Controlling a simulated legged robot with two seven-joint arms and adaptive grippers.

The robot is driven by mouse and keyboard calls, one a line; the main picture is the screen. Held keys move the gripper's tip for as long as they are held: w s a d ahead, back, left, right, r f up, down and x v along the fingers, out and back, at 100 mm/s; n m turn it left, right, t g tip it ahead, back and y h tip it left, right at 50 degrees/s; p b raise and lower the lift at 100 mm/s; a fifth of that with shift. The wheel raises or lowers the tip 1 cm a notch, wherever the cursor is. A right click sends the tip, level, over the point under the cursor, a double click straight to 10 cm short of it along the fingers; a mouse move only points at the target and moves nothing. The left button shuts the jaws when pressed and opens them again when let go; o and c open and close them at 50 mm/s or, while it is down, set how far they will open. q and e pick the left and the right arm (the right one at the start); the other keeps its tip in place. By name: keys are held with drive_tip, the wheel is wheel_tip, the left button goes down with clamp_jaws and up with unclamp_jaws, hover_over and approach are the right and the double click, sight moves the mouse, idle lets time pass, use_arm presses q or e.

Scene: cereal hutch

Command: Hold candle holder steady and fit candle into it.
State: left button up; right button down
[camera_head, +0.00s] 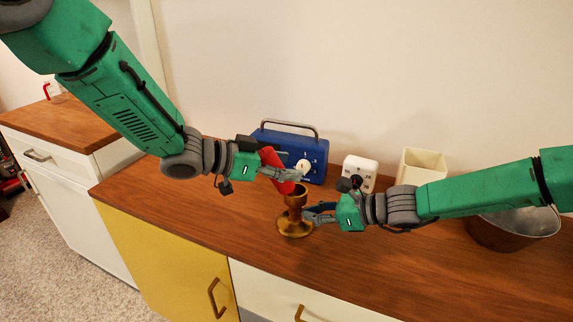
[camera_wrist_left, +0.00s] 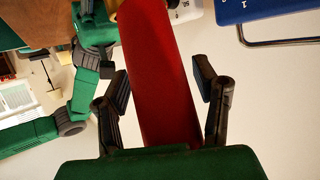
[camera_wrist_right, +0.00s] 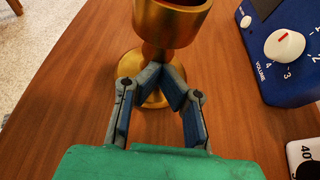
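The red candle (camera_head: 270,158) is tilted in the air, its lower end just above or at the rim of the gold candle holder (camera_head: 294,222); I cannot tell whether they touch. My left gripper (camera_head: 286,177) is around the candle, which also shows between its fingers in the left wrist view (camera_wrist_left: 160,75). The holder stands upright on the wooden counter. My right gripper (camera_head: 309,212) is low at its stem; in the right wrist view its fingers (camera_wrist_right: 163,76) close in on the stem below the gold cup (camera_wrist_right: 172,18). The cup's inside is mostly hidden.
A blue radio (camera_head: 290,145) with a handle stands behind the holder. A white timer-like box (camera_head: 360,170) and a cream container (camera_head: 422,163) are to its right. A metal bowl (camera_head: 515,228) sits far right. The counter (camera_head: 240,215) is clear left of the holder.

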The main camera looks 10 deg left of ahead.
use_arm(q)
drive_tip(key=shift+s+r, duration=0.15)
drive_tip(key=shift+r, duration=0.15)
use_arm(e)
drive_tip(key=shift+s+d+r, duration=0.1)
drive_tip(key=shift+d+r, duration=0.05)
use_arm(q)
drive_tip(key=shift+s+a+r, duration=0.15)
drive_tip(key=shift+s+a, duration=0.05)
drive_tip(key=shift+a, duration=0.05)
use_arm(e)
drive_tip(key=shift+d, duration=0.1)
drive_tip(key=shift+a, duration=0.2)
use_arm(q)
drive_tip(key=v, duration=1.1)
drive_tip(key=shift+w+a+f, duration=0.15)
drive_tip(key=shift+f, duration=0.15)
use_arm(e)
drive_tip(key=shift+d, duration=0.1)
drive_tip(key=c, duration=1.8)
unclamp_jaws()
